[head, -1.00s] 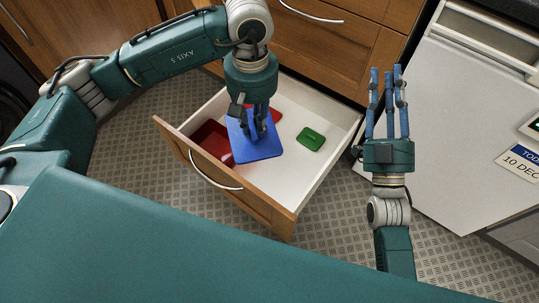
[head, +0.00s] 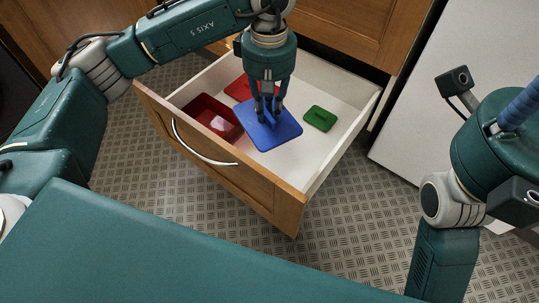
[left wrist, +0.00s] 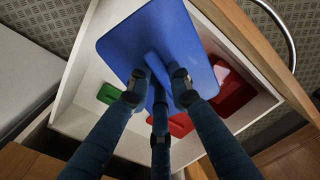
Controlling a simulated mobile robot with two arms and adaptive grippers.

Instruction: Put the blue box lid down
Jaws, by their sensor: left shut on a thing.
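The blue box lid (head: 272,139) is a flat rounded square over the middle of the open drawer (head: 345,98). My left gripper (head: 267,114) is shut on its raised handle, with fingers pointing down. In the left wrist view the blue lid (left wrist: 118,48) lies flat beyond the fingertips (left wrist: 157,92), with its ridge handle between them. I cannot tell whether the lid touches the drawer floor. My right gripper (head: 519,108) is at the right edge, partly out of frame, clear of the drawer.
In the drawer, an open red box (head: 206,108) with something whitish inside stands left of the blue lid. A red lid (head: 238,88) lies behind it, and a green lid (head: 320,118) lies to the right. Bare white floor shows at the drawer's front right.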

